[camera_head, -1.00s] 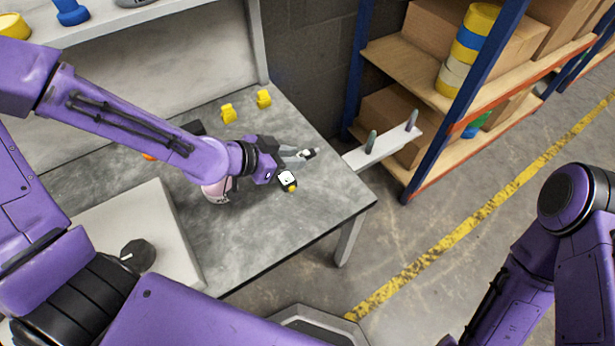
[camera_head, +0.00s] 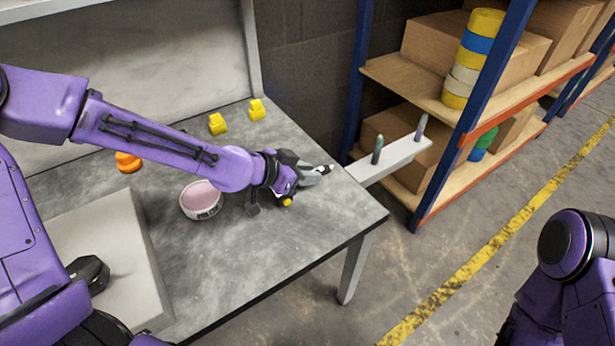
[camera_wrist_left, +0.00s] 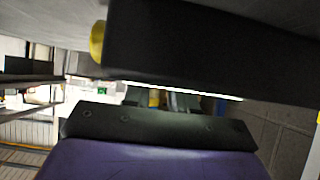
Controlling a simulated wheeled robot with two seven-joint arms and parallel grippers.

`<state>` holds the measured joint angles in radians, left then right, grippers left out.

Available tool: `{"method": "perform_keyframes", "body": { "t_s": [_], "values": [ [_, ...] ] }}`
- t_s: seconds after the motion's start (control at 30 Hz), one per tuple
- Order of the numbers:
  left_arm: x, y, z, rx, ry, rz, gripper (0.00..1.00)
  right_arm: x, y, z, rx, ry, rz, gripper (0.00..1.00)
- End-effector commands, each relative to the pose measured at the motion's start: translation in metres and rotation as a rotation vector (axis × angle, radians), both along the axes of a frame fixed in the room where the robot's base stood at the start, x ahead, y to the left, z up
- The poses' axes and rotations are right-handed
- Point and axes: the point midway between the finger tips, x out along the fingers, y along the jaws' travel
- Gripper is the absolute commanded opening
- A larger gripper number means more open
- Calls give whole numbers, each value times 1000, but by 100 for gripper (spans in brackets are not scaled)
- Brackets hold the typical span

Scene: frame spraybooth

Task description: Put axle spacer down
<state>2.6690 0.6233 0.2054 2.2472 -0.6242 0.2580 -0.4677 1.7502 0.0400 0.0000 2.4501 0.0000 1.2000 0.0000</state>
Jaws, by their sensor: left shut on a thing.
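My left gripper (camera_head: 300,182) is low over the right part of the grey bench (camera_head: 300,243). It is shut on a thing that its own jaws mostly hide. A small yellow piece (camera_head: 287,202) shows at the gripper's near side; a yellow rounded end (camera_wrist_left: 97,41) also shows at a dark block in the left wrist view. I take this to be the axle spacer, but its full shape is hidden. I cannot tell whether it touches the bench. My right gripper is out of view; only part of that arm shows at the right.
A pink-filled bowl (camera_head: 201,199) stands left of the gripper. Yellow pieces (camera_head: 217,124) (camera_head: 257,109) and an orange piece (camera_head: 128,162) lie farther back. A pale rail (camera_head: 392,160) with two upright pegs projects beyond the bench's right edge. Bare bench lies in front.

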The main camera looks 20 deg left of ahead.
Motion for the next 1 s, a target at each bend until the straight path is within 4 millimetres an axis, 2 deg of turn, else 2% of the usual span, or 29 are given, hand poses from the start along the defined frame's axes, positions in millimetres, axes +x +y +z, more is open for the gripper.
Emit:
{"method": "perform_keyframes", "body": {
  "t_s": [0.07,0.1,0.17,0.43,0.57,0.77,0.87,1.0],
  "values": [
    [0,0,-2,0,0,0,0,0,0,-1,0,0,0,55],
    [0,0,-2,0,0,0,36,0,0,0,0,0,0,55],
    [0,0,-1,0,0,0,51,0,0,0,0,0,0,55],
    [0,0,0,0,-1,-1,51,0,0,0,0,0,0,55],
    [-6,6,11,0,-2,2,51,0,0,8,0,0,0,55],
    [-41,31,47,-6,-5,3,51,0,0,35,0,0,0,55],
    [-60,46,68,-6,-3,2,51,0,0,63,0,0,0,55],
    [-70,56,71,-1,2,3,51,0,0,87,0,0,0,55]
  ]
}}
